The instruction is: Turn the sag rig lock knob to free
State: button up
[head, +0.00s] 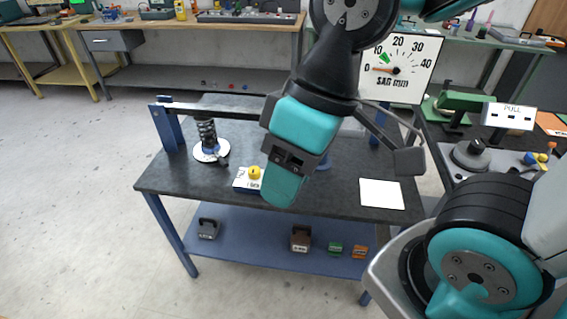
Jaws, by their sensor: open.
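The sag rig stands on a dark-topped bench (165,180). A black coil spring (207,132) stands upright on a white round plate (208,152) under the rig's bar (225,112) at the left. A small yellow knob (254,172) sits on a low block with a white label (242,181); the lettering is too small to read. The sag dial (396,68) shows its red pointer near 0 and a green mark near 10. My gripper (283,190) hangs above the bench, just right of the yellow knob in the picture. It is open, with its fingertips mostly hidden.
A white card (381,194) lies at the bench's front right. Several weights, including a brown one (300,239), stand on the blue lower shelf (265,258). A side table with a green device (463,103) and a PULL sign (509,116) is at right. The floor at left is clear.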

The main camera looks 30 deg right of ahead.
aim_at(254, 172)
jog(key=u, duration=0.2)
jog(key=k, duration=0.4)
jog(key=u, duration=1.1)
jog(key=i, duration=0.8)
jog(key=z, duration=0.95)
jog(key=i, duration=0.45)
jog(key=z, duration=0.5)
